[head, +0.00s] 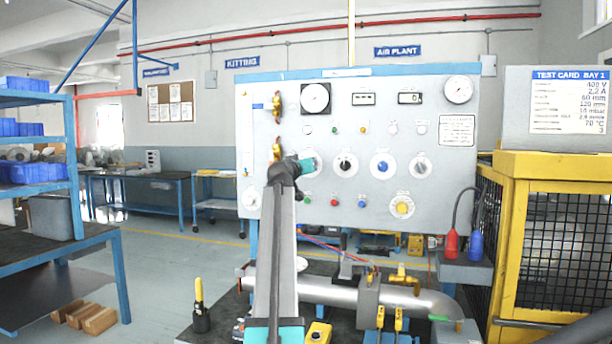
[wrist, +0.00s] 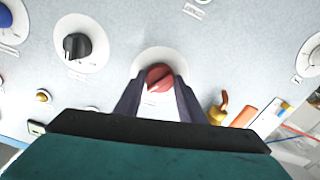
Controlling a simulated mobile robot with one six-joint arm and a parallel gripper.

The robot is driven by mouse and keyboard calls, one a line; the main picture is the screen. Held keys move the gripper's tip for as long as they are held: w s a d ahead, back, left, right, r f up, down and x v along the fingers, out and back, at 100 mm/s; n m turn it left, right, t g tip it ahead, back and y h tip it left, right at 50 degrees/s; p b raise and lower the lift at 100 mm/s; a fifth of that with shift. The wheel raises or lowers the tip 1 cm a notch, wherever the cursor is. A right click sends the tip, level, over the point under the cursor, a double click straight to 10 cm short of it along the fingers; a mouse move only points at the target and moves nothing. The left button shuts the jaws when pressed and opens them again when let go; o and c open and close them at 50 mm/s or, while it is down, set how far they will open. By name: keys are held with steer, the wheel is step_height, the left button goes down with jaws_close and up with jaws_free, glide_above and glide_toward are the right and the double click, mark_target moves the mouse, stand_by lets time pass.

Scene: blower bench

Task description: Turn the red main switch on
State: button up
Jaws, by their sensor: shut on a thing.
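The red main switch (wrist: 160,76) is a round red knob on a pale round plate on the grey panel (head: 360,108). In the wrist view my gripper (wrist: 159,92) has one dark finger on each side of the knob and is shut on it. A pale mark shows on the knob, but its setting is hard to read. In the head view my gripper (head: 300,167) is at the panel's left part, and it and my arm hide the red knob. Only part of the pale plate shows there.
A black knob (head: 345,164), a blue knob (head: 382,166) and a grey knob (head: 421,167) sit in a row to the right. Yellow-and-red fittings (head: 276,108) stick out at the upper left. A pipe (head: 335,292) runs below the panel.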

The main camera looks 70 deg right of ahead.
steer(key=shift+m+b, duration=1.2)
steer(key=shift+m, duration=0.3)
steer(key=o, duration=1)
steer(key=shift+o, duration=0.2)
steer(key=shift+a, duration=0.1)
steer(key=a, duration=1.3)
steer(key=shift+s+a+p, duration=0.3)
steer(key=shift+s, duration=0.1)
